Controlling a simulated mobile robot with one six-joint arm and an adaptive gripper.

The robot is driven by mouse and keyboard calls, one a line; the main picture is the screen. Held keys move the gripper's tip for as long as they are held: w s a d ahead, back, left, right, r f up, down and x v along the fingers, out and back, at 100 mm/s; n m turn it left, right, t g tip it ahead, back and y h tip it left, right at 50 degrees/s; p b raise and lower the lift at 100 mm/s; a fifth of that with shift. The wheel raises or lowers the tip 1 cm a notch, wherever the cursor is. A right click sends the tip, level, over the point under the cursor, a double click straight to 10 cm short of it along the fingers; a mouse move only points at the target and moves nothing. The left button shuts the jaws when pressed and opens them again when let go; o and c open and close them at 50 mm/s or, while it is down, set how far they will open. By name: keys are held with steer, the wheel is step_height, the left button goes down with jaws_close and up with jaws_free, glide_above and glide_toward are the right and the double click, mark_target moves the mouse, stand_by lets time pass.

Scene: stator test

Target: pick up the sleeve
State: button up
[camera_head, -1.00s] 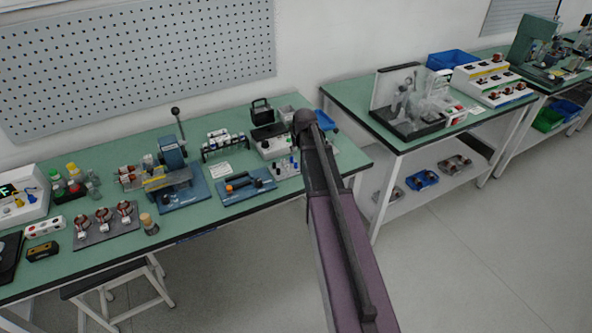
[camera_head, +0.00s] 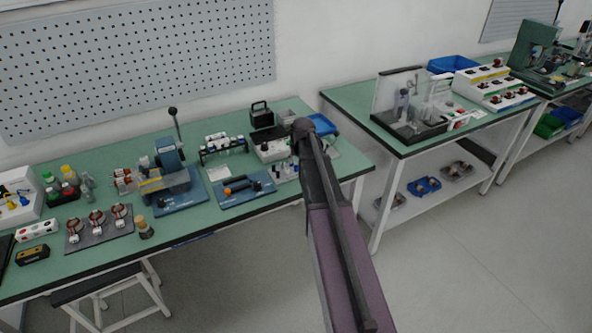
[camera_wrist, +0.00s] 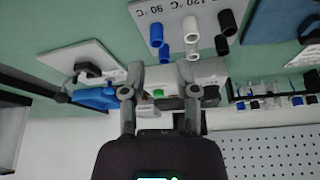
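Several small sleeves stand on a grey board (camera_wrist: 170,8) with temperature markings, at the top of the wrist view. They are blue (camera_wrist: 156,35), white (camera_wrist: 190,28) and black (camera_wrist: 227,22); the task does not say which one is meant. In the head view the board (camera_head: 287,171) shows small beside my arm, partly hidden by it. My gripper (camera_wrist: 161,74) has its two fingers apart with nothing held between them. Its fingertips appear below the sleeves in the wrist picture, apart from them. In the head view my arm hides the gripper.
A grey boxy device (camera_head: 272,150) stands behind the board, and a vial rack (camera_head: 222,145) is to its left. A blue tool mat (camera_head: 244,188) lies on the green bench left of the board. A second bench (camera_head: 355,97) stands to the right, past a gap.

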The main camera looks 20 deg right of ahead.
mark_target(296, 170)
steer(key=shift+f, duration=0.1)
steer(key=b+x, duration=0.3)
steer(key=shift+s+d, duration=0.1)
steer(key=shift+s, duration=0.1)
steer(key=shift+b+x, duration=0.95)
steer(key=shift+x, duration=0.1)
steer(key=c, duration=0.4)
